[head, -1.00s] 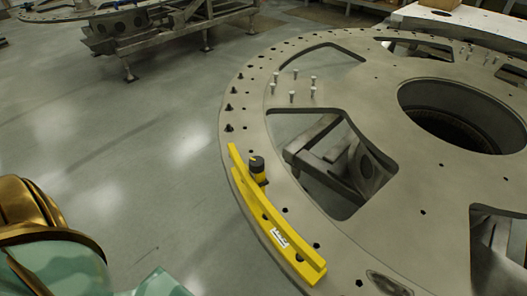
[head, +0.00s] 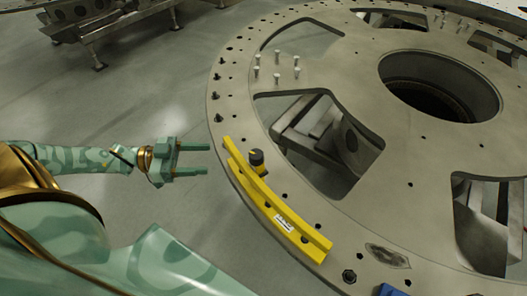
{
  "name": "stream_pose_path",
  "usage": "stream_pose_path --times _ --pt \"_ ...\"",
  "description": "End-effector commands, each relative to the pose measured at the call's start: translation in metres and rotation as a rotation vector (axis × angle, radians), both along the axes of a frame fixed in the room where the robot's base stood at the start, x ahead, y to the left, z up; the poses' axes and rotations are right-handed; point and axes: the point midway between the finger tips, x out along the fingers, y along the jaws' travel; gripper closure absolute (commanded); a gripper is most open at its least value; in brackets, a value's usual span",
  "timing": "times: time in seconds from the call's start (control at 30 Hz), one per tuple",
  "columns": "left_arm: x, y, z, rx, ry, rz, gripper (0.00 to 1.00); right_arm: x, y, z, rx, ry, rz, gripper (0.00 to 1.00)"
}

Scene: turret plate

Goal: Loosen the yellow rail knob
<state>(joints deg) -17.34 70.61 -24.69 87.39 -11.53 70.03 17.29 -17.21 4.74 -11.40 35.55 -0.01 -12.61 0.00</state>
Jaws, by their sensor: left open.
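The yellow rail (head: 265,200) lies curved along the near left rim of the grey turret plate (head: 340,200). The rail knob (head: 257,158) stands at the rail's inner side near its far end. Its top is dark with a yellow mark, and yellow shows below it. My left gripper (head: 208,159) is open and empty, left of the knob and apart from it. Its two green fingers point right toward the rail's far end. My right gripper is not in view.
Black bolts (head: 218,97) stand along the plate's left rim. Several pale pins (head: 277,77) stand farther back on the plate. A blue object (head: 391,290) shows at the bottom edge. The plate has large cut-outs and a central hole.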

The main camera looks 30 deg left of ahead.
Motion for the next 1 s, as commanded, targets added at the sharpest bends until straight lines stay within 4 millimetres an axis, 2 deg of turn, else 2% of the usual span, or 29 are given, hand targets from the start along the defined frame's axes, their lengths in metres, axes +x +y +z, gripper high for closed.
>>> stream_pose_path --times 0.1,0.27,0.5,0.7,0.83,1.0 --pt "-0.001 -0.010 0.012 -0.046 0.004 -0.038 0.44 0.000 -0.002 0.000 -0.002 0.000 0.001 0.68" --pt "0.012 -0.030 0.013 -0.051 0.000 -0.039 0.44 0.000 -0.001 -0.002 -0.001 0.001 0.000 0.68" --pt "0.045 -0.082 0.013 -0.050 -0.002 -0.037 0.44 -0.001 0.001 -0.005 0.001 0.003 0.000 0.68" --pt "0.069 -0.119 0.013 -0.047 0.000 -0.035 0.44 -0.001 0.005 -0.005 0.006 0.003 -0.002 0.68" --pt "0.079 -0.134 0.012 -0.045 0.001 -0.034 0.44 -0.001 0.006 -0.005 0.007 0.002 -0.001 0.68" --pt "0.084 -0.143 0.011 -0.044 0.003 -0.034 0.44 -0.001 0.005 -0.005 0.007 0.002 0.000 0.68"
